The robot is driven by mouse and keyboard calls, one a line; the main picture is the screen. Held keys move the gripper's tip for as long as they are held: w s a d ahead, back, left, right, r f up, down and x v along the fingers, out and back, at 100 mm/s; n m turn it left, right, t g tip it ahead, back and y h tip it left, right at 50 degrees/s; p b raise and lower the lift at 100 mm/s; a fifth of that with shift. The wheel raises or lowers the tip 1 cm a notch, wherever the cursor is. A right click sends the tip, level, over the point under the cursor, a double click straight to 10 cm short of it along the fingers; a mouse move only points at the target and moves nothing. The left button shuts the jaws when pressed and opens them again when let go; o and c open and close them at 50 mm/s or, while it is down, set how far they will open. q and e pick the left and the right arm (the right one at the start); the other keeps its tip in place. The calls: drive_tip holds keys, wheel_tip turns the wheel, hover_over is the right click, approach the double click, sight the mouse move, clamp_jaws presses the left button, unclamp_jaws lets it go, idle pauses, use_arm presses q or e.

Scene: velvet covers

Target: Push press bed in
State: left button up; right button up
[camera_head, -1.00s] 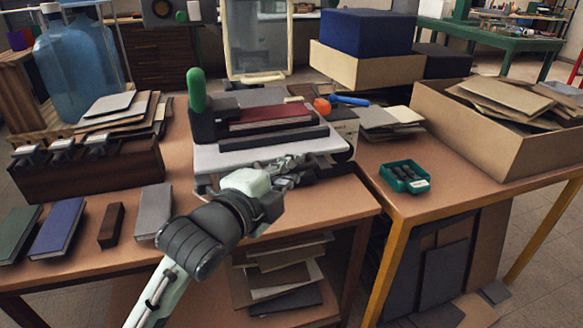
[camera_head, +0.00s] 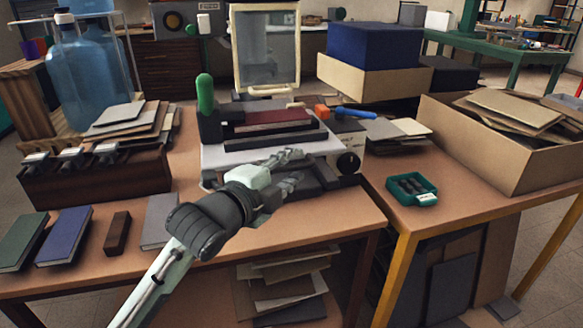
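The press (camera_head: 209,128) stands on the wooden table, with a green-handled lever (camera_head: 204,92) upright at its left. Its pale flat bed (camera_head: 228,157) lies under dark bars and a dark red book (camera_head: 272,121). A black round knob (camera_head: 348,161) shows at the press's front right. My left gripper (camera_head: 296,170) is at the front of the bed, its fingers spread apart with nothing visible between them. It overlaps the bed's front edge, and I cannot tell whether it touches. My arm hides part of the front left. My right gripper is not in view.
Books (camera_head: 64,236) and a dark block (camera_head: 115,232) lie on the front left, by a wooden rack (camera_head: 95,182). A green tray (camera_head: 412,190) and a cardboard box (camera_head: 490,150) stand at the right.

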use_arm(q)
drive_tip(key=shift+s, duration=0.1)
drive_tip(key=v, duration=0.7)
drive_tip(key=shift+s+a, duration=0.15)
drive_tip(key=shift+s, duration=0.05)
